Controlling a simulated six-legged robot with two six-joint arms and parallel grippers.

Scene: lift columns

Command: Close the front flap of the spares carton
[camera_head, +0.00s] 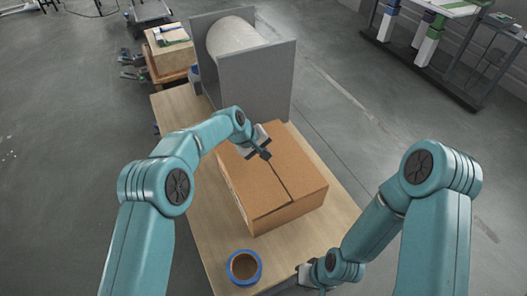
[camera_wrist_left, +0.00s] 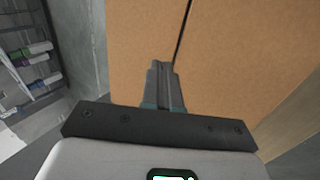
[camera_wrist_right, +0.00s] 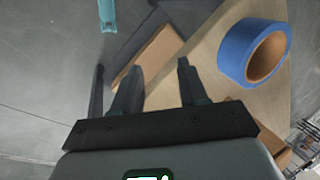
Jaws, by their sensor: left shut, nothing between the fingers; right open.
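The spares carton (camera_head: 293,172) is a brown cardboard box on the wooden table. Its top flaps lie about flat, with a narrow dark seam between them; I cannot tell which is the front flap. My left gripper (camera_head: 266,155) is shut and empty, at the top of the carton by the seam. In the left wrist view its fingers (camera_wrist_left: 165,85) sit over the cardboard (camera_wrist_left: 235,60), close to the seam; contact is unclear. My right gripper (camera_head: 304,273) is low at the table's near edge, clear of the carton. In the right wrist view its fingers (camera_wrist_right: 157,90) are apart and empty.
A blue tape roll (camera_head: 244,267) lies on the table (camera_head: 205,215) in front of the carton. A grey open-sided housing with a pale cylinder (camera_head: 235,37) stands behind. Another box (camera_head: 170,60) is at the back left. A rack (camera_head: 430,45) stands far right.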

